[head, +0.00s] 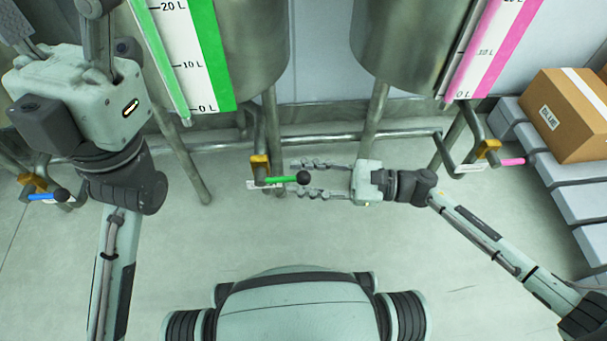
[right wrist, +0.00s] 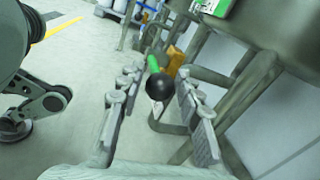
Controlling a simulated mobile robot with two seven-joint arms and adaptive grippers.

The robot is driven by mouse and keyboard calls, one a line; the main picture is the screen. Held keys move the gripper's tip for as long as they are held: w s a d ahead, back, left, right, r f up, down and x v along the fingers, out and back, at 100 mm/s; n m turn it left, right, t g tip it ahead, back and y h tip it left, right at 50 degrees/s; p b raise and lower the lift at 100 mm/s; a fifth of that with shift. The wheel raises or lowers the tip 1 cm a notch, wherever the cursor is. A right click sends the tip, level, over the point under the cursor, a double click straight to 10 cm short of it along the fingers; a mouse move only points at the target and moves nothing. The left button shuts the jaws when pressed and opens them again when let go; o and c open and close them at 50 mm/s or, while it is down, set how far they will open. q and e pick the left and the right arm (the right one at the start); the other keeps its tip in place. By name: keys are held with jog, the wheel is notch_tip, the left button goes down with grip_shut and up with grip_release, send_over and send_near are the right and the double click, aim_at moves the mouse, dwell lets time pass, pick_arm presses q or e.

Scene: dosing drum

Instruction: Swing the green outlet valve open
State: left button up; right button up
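The green outlet valve's lever (head: 284,180) is a green bar with a black ball knob (head: 303,177) at its right end, on a yellow valve body (head: 260,166) under the drum with the green scale. My right gripper (head: 297,180) is open, its two fingers pointing left, one on each side of the knob in the head view. In the right wrist view the black knob (right wrist: 163,88) shows between the spread fingers, with the green lever (right wrist: 153,63) behind it. I see no clear contact. My left gripper does not show clearly; the left arm stands at the left.
A blue lever (head: 42,197) is at the far left and a pink lever (head: 512,161) at the right, each on its own valve. Steel drum legs and pipes (head: 325,136) stand behind the green valve. A cardboard box (head: 565,115) lies on a grey pallet (head: 560,182) at the right. The floor in front is clear.

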grip_shut()
